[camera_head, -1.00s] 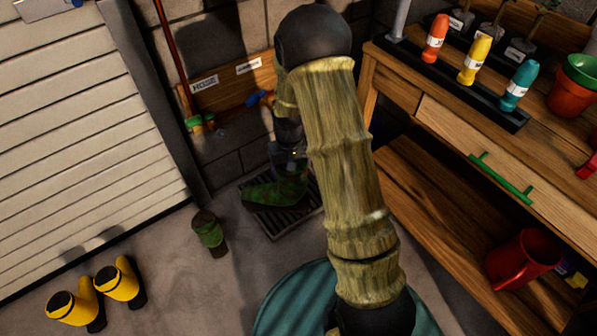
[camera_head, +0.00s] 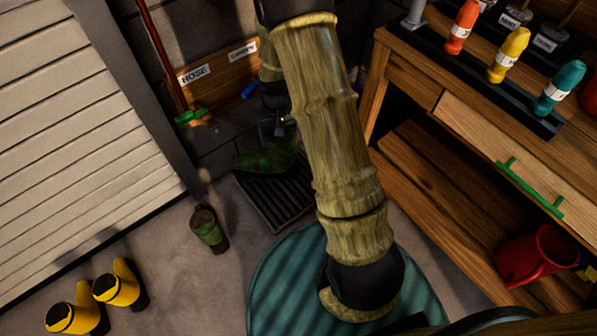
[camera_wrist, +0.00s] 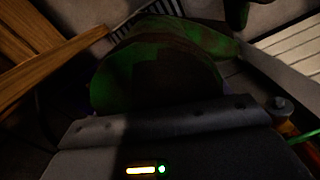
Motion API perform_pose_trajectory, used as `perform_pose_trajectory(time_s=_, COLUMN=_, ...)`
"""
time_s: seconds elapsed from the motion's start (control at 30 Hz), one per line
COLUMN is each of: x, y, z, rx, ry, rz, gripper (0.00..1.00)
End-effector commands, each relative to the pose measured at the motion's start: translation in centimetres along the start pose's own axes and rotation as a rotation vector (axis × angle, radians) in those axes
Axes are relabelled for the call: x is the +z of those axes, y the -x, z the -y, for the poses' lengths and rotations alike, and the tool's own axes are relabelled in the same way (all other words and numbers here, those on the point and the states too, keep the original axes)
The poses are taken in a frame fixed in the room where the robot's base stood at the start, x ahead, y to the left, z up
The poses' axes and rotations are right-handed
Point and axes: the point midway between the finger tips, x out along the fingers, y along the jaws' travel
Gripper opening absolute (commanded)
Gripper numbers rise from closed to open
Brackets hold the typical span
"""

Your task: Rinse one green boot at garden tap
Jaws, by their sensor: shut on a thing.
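My gripper (camera_head: 278,128) is shut on a green boot (camera_head: 268,156) with brown muddy patches. In the head view the boot appears above the far end of the dark floor grate (camera_head: 272,203), close to the wall; my arm hides part of it. The boot fills the middle of the wrist view (camera_wrist: 160,75), in shadow. The garden tap's blue handle (camera_head: 250,91) shows below the right-hand wall label (camera_head: 242,51), just left of my arm. No water is visible. A second muddy green boot (camera_head: 208,229) stands on the floor left of the grate.
A green fitting (camera_head: 190,116) sits below the HOSE label (camera_head: 194,74). Yellow boots (camera_head: 118,286) stand at lower left by the shutter door (camera_head: 80,150). A wooden bench (camera_head: 490,150) with bottles is close on the right. A teal round mat (camera_head: 275,290) lies in front.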

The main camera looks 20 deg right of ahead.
Motion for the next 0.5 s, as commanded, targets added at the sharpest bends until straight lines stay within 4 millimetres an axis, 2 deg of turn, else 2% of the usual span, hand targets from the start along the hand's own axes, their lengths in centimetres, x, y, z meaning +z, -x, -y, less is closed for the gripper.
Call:
perform_pose_trajectory(time_s=0.27, x=0.2, y=-0.2, z=-0.2, rx=-0.002, ry=-0.017, rz=0.0, gripper=0.11)
perform_pose_trajectory(time_s=0.5, x=2.3, y=-2.5, z=-0.4, rx=-0.012, ry=-0.173, rz=0.004, gripper=0.11)
